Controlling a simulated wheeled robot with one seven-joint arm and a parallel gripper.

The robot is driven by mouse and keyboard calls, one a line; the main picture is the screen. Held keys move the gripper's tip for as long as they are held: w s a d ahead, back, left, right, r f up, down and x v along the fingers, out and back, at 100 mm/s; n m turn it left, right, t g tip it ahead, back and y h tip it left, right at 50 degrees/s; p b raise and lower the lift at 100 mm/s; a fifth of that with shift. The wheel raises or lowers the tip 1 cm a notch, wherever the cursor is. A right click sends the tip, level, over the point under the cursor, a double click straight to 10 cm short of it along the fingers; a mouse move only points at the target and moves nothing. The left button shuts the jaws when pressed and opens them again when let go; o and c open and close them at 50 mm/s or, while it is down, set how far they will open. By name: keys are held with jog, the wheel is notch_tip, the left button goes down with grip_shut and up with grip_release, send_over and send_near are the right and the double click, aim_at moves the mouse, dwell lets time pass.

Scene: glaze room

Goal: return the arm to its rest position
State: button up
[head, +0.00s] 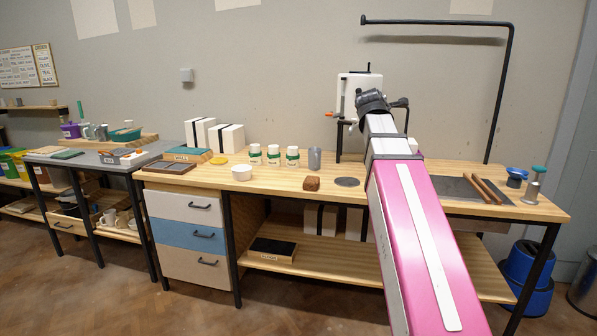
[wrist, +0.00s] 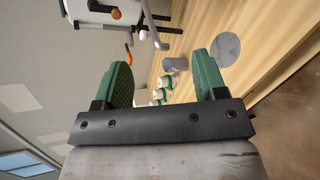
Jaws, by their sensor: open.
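My arm, pink and white, reaches forward over the wooden workbench (head: 440,175) in the head view. Its dark wrist end is in front of a white machine with orange handles (head: 354,90). My gripper (wrist: 165,80) shows in the wrist view with two green fingers wide apart and nothing between them. Beyond the fingers are a grey cup (wrist: 176,64) and several white jars with green labels (wrist: 166,82), apart from the fingers. In the head view the fingertips are hidden by my wrist.
A black pipe frame (head: 508,70) rises behind. Wooden rods (head: 482,189) lie to the right. Floor is free at front left.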

jog(key=s+a+f+m+g+y, duration=0.1)
jog(key=s+f+m+g, duration=0.15)
jog(key=f, duration=0.75)
jog(key=s+a+f+m+g+y, duration=0.15)
jog(key=f+m, duration=0.25)
jog(key=f, duration=0.7)
jog(key=s+f+m+g, duration=0.1)
jog(key=f+m+g, duration=0.15)
jog(key=f, duration=0.75)
jog(key=s+a+f+m+g, duration=0.1)
jog(key=s+f+m+g, duration=0.1)
jog(key=s+f, duration=0.4)
jog(key=s+a+f+m+g+y, duration=0.1)
jog(key=s+f+m, duration=0.4)
jog(key=f, duration=0.6)
jog(key=s+a+f+m+g+y, duration=0.1)
jog(key=s+a+f+m+g, duration=0.1)
jog(key=s+f, duration=0.5)
notch_tip(320, 180, down, 2)
jog(key=shift+a+f+m+g, duration=0.1)
jog(key=shift+a+m+g, duration=0.15)
jog(key=shift+m+g, duration=0.65)
